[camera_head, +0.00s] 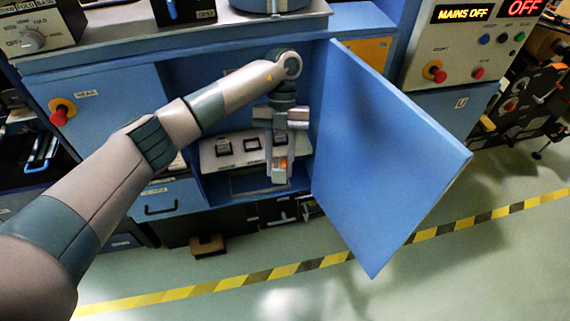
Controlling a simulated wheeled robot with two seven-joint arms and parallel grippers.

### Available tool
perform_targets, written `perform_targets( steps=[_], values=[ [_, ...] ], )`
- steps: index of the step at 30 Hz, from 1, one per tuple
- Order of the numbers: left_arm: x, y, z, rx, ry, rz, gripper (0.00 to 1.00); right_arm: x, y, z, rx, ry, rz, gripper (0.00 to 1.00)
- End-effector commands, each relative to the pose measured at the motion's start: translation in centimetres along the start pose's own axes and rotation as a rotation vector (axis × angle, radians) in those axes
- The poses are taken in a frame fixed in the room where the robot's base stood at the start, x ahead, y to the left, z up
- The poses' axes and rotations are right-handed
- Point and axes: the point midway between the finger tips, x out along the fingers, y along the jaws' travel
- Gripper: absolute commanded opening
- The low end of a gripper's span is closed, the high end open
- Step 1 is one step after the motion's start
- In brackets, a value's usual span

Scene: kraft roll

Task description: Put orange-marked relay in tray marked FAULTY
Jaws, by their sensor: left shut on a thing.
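My left arm reaches into an open blue cabinet (310,58), and my left gripper (279,174) points down in front of a pale relay panel (228,150). The gripper is shut on the orange-marked relay (284,163), whose orange patch shows between the fingers. The fingers cover most of this relay, and I cannot tell whether it is still seated in the panel. Two dark sockets or relays (224,147) show on the panel to the left of the gripper. I cannot make out a tray marked FAULTY. My right gripper is not in view.
The blue cabinet door (385,150) stands open to the right of my gripper. A black tray (185,10) with a hard-to-read label sits on the worktop. A MAINS OFF panel (462,45) stands at right. Floor beyond the striped line (250,278) is clear.

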Motion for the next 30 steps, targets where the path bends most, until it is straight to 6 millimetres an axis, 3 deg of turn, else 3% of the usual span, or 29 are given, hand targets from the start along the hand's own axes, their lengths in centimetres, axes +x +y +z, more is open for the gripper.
perform_targets(
  steps=[12,30],
  values=[
    [-4.1,5.0,-0.8,0.797,-0.004,0.466,0.05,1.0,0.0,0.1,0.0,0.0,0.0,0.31],
    [-5.1,11.2,-3.1,2.018,-0.007,1.161,0.05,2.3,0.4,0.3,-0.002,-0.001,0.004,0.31]
  ],
)
